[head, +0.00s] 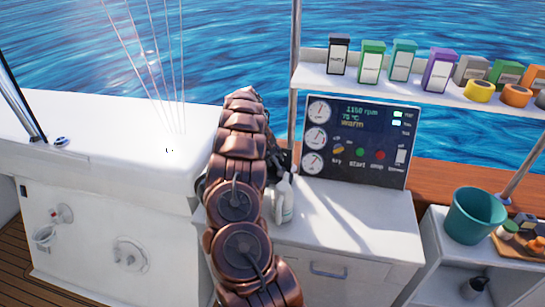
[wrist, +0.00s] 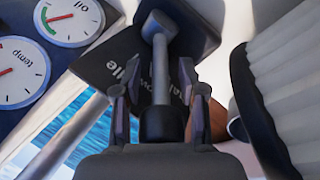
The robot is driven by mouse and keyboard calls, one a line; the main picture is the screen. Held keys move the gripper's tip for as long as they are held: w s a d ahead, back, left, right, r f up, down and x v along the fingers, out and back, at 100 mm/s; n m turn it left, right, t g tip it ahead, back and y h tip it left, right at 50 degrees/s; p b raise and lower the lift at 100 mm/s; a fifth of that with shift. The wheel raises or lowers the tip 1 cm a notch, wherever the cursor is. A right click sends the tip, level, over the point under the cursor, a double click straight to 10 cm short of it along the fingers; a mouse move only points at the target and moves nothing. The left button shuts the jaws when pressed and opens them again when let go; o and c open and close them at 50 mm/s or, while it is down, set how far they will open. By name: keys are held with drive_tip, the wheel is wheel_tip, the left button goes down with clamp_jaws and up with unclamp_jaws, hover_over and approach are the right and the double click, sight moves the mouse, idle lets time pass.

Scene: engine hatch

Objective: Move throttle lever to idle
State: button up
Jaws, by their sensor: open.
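The throttle lever (wrist: 160,80) shows in the wrist view as a grey shaft rising from a dark housing, with a black end close to my gripper. A dark plate (wrist: 125,70) behind it carries lettering, partly readable as "idle". My gripper (wrist: 160,98) is open, with one finger on each side of the lever. I cannot tell whether either finger touches it. In the head view my copper-coloured arm covers the lever and most of the gripper. The panel (head: 358,142) reads 1150 rpm, 75 °C and "warm".
A white bottle (head: 284,200) stands on the console (head: 345,225), close right of my arm. A white ribbed object (wrist: 290,75) is near the gripper's right side. A shelf (head: 400,92) of boxes and tape rolls is behind. A teal bucket (head: 475,216) stands far right.

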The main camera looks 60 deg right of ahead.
clamp_jaws()
idle(0.3)
idle(0.4)
